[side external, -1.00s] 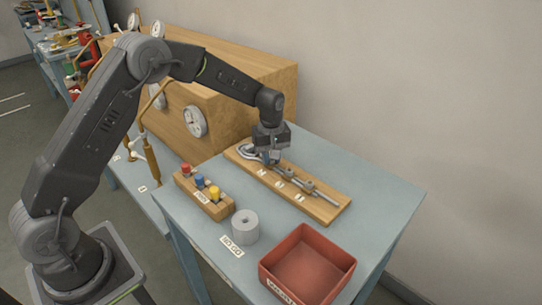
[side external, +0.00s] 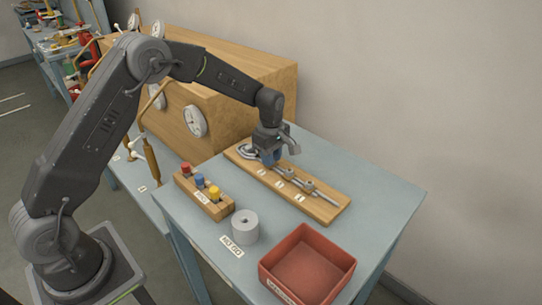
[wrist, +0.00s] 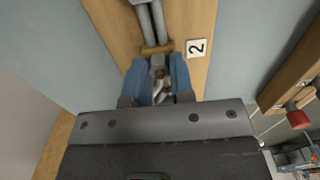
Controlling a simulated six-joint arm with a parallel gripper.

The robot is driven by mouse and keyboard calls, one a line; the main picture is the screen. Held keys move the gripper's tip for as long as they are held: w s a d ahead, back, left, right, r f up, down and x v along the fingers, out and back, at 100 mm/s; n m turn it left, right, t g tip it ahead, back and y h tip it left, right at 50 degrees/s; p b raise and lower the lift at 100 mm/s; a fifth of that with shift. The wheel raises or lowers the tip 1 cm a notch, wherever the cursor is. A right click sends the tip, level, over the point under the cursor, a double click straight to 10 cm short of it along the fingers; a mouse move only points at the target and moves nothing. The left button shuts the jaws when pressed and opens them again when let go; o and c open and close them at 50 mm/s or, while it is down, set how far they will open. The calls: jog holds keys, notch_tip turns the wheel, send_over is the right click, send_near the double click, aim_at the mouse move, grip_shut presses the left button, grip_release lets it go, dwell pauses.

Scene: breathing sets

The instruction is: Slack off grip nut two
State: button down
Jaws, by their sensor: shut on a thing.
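The wooden board (side external: 325,209) lies on the blue-grey table with a looped rope, metal grips and number tags along it. In the wrist view the number 2 tag (wrist: 197,47) sits beside a brass-coloured crosspiece (wrist: 158,49) spanning two grey strands (wrist: 150,20). My gripper (side external: 270,162) is low over the board, near its loop end (side external: 247,152). Its blue fingers, in the wrist view (wrist: 158,82), are shut on a small metal part, apparently a grip nut, just on the near side of the crosspiece. The fingers hide most of it.
A red tray (side external: 305,268) and a grey cylinder (side external: 245,226) stand at the table's front. A wooden block with red, blue and yellow knobs (side external: 204,190) is left of the board. A large wooden box with gauges (side external: 215,90) stands behind.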

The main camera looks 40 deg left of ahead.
dwell(0.3)
jog(key=c, duration=1)
grip_release()
notch_tip(320, 180, up, 14)
